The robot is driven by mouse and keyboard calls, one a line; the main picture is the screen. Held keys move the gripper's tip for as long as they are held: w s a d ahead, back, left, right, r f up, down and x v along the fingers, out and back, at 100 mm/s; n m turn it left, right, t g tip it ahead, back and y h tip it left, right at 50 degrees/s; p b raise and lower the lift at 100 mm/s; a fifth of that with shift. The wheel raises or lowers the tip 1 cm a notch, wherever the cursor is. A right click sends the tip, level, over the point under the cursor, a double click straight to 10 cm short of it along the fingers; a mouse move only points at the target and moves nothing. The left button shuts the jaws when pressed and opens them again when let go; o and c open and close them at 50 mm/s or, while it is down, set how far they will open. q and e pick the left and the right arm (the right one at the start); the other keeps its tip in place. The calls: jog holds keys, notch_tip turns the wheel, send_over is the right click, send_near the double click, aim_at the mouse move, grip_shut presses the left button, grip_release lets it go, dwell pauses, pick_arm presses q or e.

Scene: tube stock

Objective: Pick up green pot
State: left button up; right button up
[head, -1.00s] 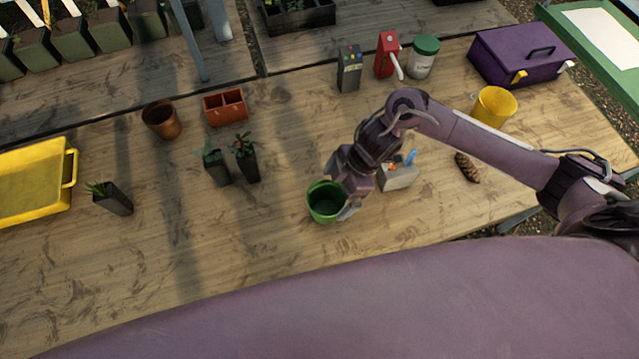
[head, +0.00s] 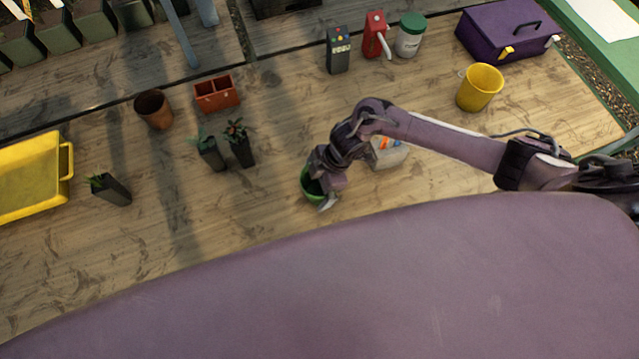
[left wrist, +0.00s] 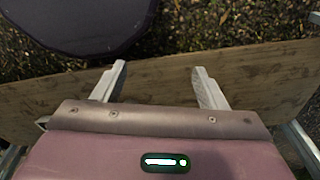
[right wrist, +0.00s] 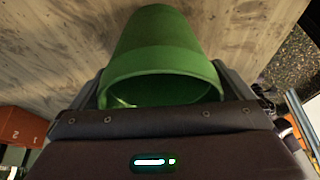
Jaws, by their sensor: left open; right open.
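The green pot (head: 309,186) stands on the wooden table, partly hidden behind my right gripper (head: 326,198) in the head view. In the right wrist view the green pot (right wrist: 160,50) fills the space ahead of the gripper, its open rim facing the camera. The fingers of my right gripper are open, one on each side of the pot's rim; whether they touch it I cannot tell. My left gripper (left wrist: 160,88) is open and empty, seen in the left wrist view near a table edge; it is not in the head view.
A grey caddy (head: 390,153) stands just right of the pot, behind my right arm. Two dark potted seedlings (head: 241,150) stand to the left. A yellow pot (head: 479,88) and a purple toolbox (head: 508,32) are at the right.

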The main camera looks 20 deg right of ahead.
jog(key=c, duration=0.8)
jog(key=shift+r, duration=0.1)
